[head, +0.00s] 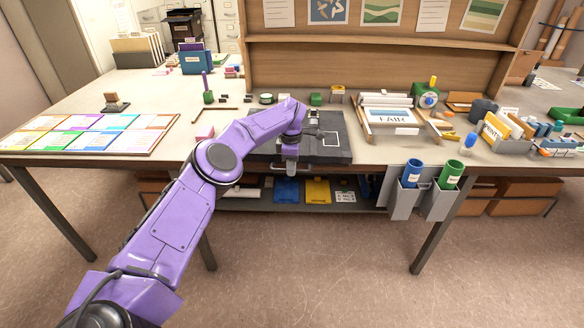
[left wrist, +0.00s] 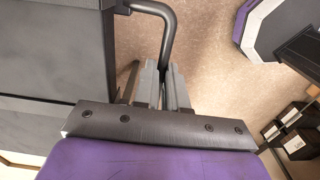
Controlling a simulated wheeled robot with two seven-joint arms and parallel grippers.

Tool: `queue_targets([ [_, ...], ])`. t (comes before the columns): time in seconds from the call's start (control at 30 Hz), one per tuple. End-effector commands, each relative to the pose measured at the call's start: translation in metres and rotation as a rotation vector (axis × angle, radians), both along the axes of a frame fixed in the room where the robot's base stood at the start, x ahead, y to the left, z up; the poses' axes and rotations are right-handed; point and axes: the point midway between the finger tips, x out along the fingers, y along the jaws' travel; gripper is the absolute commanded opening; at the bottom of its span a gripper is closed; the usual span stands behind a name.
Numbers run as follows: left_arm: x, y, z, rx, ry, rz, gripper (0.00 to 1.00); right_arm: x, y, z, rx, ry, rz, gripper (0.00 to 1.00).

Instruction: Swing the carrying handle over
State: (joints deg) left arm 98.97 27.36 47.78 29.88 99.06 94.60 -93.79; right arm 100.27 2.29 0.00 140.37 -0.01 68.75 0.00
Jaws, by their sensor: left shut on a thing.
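A flat dark grey case (head: 333,152) lies at the front edge of the table, in the middle of the head view. Its dark bent carrying handle (left wrist: 168,28) shows at the top of the left wrist view, beside the case's dark side (left wrist: 50,50). My left gripper (head: 291,168) is at the case's front edge, pointing down. In the left wrist view its two grey fingers (left wrist: 163,78) are shut on the handle, whose lower end runs in between them. My arm hides part of the case in the head view. My right gripper is not in view.
Coloured sheets (head: 90,133) cover the table's left. A framed tray (head: 393,117) stands right of the case, and grey cup holders (head: 421,198) hang at the front edge. A shelf below holds a yellow folder (head: 318,191). The floor in front is clear.

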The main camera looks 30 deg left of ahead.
Motion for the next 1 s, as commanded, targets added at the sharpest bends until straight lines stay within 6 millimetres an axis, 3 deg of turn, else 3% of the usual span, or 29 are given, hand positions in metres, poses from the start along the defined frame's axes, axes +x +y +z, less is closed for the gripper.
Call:
queue_targets([
  [0.03, 0.0, 0.002, 0.0, 0.004, -0.001, 0.001, 0.0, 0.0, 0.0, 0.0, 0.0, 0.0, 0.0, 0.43],
  [0.07, 0.0, 0.002, 0.0, 0.004, -0.001, 0.002, 0.21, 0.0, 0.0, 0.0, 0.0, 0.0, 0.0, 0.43],
  [0.1, 0.0, 0.002, 0.0, 0.004, -0.001, 0.002, 0.34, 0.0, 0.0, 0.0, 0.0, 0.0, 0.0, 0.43],
  [0.13, 0.0, 0.002, 0.0, 0.004, -0.001, 0.002, 0.36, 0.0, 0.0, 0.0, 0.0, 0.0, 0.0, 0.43],
  [0.47, 0.001, 0.0, 0.005, 0.002, -0.004, 0.0, 0.36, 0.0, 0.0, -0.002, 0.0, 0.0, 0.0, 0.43],
  [0.7, 0.001, 0.001, 0.056, 0.003, -0.006, 0.001, 0.36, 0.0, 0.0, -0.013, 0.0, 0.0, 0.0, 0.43],
  [0.83, 0.001, 0.001, 0.087, 0.004, -0.005, 0.002, 0.36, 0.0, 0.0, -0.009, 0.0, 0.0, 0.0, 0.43],
  [1.0, 0.0, 0.002, 0.105, 0.002, -0.002, 0.002, 0.36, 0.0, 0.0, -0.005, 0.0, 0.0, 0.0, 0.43],
])
